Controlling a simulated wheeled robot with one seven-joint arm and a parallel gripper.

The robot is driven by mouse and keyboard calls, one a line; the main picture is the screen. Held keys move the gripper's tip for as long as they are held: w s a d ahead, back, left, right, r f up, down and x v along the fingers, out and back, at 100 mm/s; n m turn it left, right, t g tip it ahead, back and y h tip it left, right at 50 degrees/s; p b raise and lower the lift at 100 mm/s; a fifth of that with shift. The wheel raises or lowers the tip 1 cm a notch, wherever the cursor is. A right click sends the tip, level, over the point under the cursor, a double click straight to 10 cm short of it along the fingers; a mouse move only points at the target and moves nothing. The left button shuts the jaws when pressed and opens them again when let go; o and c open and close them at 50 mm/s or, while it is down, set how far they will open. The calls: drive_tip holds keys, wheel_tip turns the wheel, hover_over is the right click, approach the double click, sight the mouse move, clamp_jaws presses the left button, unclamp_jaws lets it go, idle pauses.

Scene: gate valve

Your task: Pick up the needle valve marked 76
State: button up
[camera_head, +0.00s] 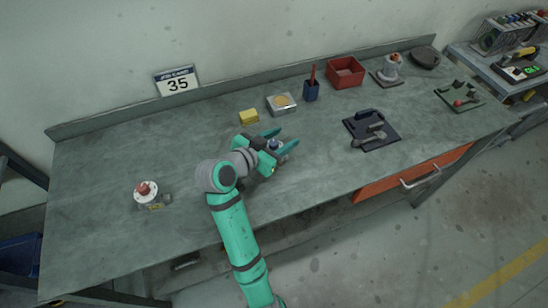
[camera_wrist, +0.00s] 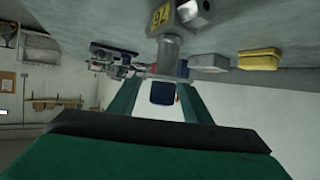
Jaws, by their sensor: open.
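A small grey valve with a blue top (camera_head: 275,145) stands on the bench between the spread fingers of my gripper (camera_head: 286,138). In the wrist view, which shows the bench upside down, its grey body (camera_wrist: 170,48) and a yellow tag (camera_wrist: 160,16) appear just beyond the fingers. The tag's digits are inverted and look like 76. My gripper (camera_wrist: 157,85) is open; contact with the valve cannot be told. Another valve with a red knob (camera_head: 146,189) and yellow tag stands at the bench's left; its number is unreadable.
Behind my gripper are a yellow block (camera_head: 249,117), a metal tin (camera_head: 282,104) and a blue cup (camera_head: 311,90). A dark tray with tools (camera_head: 385,133) lies to the right. A red bin (camera_head: 346,72) stands farther back. The left-middle bench (camera_head: 130,150) is clear.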

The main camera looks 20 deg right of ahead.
drive_tip(key=shift+w+a, duration=0.1)
drive_tip(key=shift+w, duration=0.05)
clamp_jaws()
idle(1.3)
